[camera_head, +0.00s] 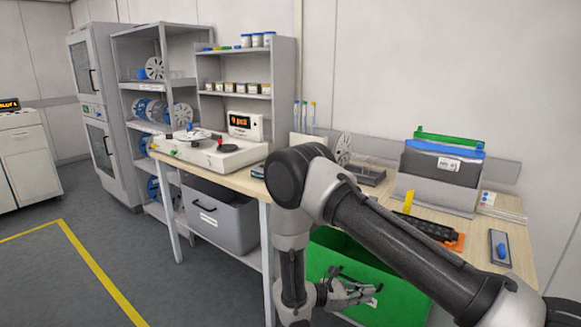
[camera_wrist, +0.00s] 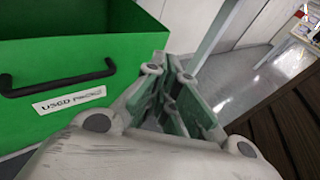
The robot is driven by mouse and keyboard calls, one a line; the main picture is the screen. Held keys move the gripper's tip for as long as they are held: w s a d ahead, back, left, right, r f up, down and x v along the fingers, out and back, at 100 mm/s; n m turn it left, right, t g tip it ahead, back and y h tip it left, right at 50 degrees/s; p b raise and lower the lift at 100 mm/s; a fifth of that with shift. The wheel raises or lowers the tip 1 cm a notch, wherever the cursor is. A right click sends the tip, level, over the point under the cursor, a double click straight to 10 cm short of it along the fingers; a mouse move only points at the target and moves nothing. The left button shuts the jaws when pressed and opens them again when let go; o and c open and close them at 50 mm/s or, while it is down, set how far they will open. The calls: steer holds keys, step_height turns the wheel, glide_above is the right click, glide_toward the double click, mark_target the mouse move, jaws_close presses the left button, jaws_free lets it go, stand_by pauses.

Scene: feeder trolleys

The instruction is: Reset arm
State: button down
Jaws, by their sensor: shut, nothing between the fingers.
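My gripper (camera_head: 352,293) hangs low in front of the workbench, at the end of my bent arm. In the head view it overlaps the front of a green bin under the bench (camera_head: 395,297). In the wrist view my gripper (camera_wrist: 185,88) points away from the camera with its fingers together and nothing held. The green bin (camera_wrist: 95,55) is close beside it on the left there, with a black handle and a label whose first word reads USED. I cannot tell whether the gripper touches the bin.
The wooden workbench (camera_head: 228,172) carries a white device (camera_head: 212,150), a grey file box (camera_head: 435,187) and a black strip on an orange piece (camera_head: 428,227). A grey bin (camera_head: 220,215) sits under it. Shelves with reels (camera_head: 150,75) stand behind left. The floor at left (camera_head: 60,285) is clear.

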steer(key=s+d+r+m+y, duration=0.4)
steer(key=s+r+m, duration=0.3)
steer(key=r, duration=0.6)
steer(key=s+d+r+m+y, duration=0.5)
steer(key=s+r+m+y, duration=0.1)
steer(key=r, duration=0.7)
steer(key=s+d+r+m+t+y, duration=0.1)
steer(key=s+d+r+m+y, duration=0.4)
steer(key=s+r, duration=0.5)
step_height(320, 180, up, 4)
steer(key=m, duration=0.2)
steer(key=shift+d+m, duration=0.15)
steer(key=shift+m, duration=0.25)
